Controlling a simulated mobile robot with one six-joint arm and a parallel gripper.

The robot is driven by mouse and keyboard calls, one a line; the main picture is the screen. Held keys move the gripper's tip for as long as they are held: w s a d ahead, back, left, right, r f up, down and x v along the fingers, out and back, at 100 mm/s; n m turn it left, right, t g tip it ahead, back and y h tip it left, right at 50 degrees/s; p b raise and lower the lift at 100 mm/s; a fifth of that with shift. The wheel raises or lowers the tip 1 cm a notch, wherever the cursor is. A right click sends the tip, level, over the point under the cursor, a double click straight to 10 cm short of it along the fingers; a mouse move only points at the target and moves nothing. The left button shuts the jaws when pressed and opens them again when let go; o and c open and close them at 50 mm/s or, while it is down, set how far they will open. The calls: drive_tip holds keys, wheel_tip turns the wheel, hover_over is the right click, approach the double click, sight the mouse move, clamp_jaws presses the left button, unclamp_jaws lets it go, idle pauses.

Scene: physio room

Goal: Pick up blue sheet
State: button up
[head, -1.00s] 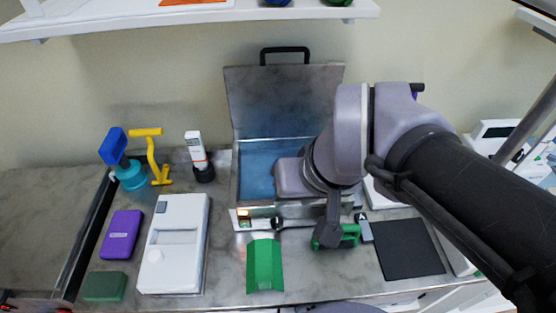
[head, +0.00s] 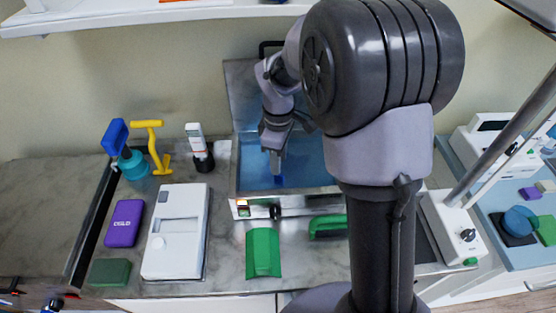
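An open metal water bath (head: 235,185) stands on the counter with its lid up and a blue interior. My gripper (head: 277,168) reaches down into it, fingers pointing downward. A small darker blue patch (head: 280,181) shows right at the fingertips; it may be part of the blue sheet, but its outline cannot be told from the blue around it. Whether the fingers touch or hold it, or how far apart they are, is too small to tell. My arm hides the right part of the bath.
A curved green piece (head: 263,253) and a green-handled tool (head: 327,226) lie in front of the bath. Left are a white device (head: 176,232), a purple pack (head: 124,223), a yellow tool (head: 155,148) and a blue-teal tool (head: 128,160). A shelf (head: 180,14) hangs above.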

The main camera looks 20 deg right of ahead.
sight(278, 184)
drive_tip(key=f+b, duration=0.1)
drive_tip(key=f, duration=0.3)
drive_tip(key=f+b, duration=0.2)
drive_tip(key=f, duration=0.2)
drive_tip(key=shift+w+f, duration=0.2)
drive_tip(key=shift+f, duration=0.15)
drive_tip(key=shift+r, duration=0.1)
clamp_jaws()
